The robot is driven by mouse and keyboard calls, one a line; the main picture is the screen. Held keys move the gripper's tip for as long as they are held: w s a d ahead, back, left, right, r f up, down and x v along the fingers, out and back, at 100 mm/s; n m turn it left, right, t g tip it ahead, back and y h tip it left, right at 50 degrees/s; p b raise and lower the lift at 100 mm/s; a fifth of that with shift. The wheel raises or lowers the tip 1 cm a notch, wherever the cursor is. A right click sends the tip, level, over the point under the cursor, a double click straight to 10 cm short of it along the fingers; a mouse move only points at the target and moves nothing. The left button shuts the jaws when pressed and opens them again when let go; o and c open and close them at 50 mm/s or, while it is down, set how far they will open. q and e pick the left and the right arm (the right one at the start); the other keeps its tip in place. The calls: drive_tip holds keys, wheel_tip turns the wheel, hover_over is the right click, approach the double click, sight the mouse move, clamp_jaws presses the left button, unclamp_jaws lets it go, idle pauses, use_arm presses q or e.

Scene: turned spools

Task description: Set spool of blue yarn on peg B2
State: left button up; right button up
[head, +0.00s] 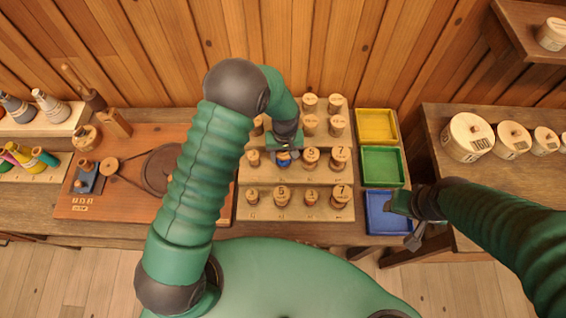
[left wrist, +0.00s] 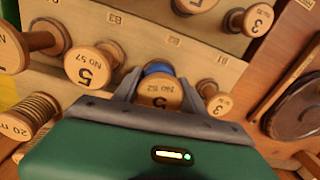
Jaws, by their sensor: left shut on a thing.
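The spool of blue yarn (head: 284,159) is in my left gripper (head: 286,152), at the second column of the stepped peg rack (head: 296,214). In the left wrist view, the fingers of this gripper (left wrist: 160,95) close around the spool's wooden end, marked 5, with a bit of blue yarn (left wrist: 158,69) showing behind it. Peg B2 is not clearly visible, and I cannot tell whether the spool sits on a peg. My right gripper (head: 413,222) is by the blue tray.
Other numbered spools stand close around the left gripper, including one marked 5 (left wrist: 92,64) beside it in the wrist view. Yellow (head: 376,126), green (head: 382,166) and blue (head: 380,212) trays lie right of the rack. A belt-and-wheel board (head: 130,190) lies left.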

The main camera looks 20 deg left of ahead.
use_arm(q)
drive_tip(key=shift+w+a+f, duration=0.1)
drive_tip(key=shift+a+f, duration=0.15)
drive_tip(key=shift+f, duration=0.1)
idle(0.5)
drive_tip(key=shift+f+b, duration=0.5)
drive_tip(key=shift+f, duration=0.05)
idle(0.7)
drive_tip(key=o, duration=1.1)
drive_tip(key=shift+c, duration=0.2)
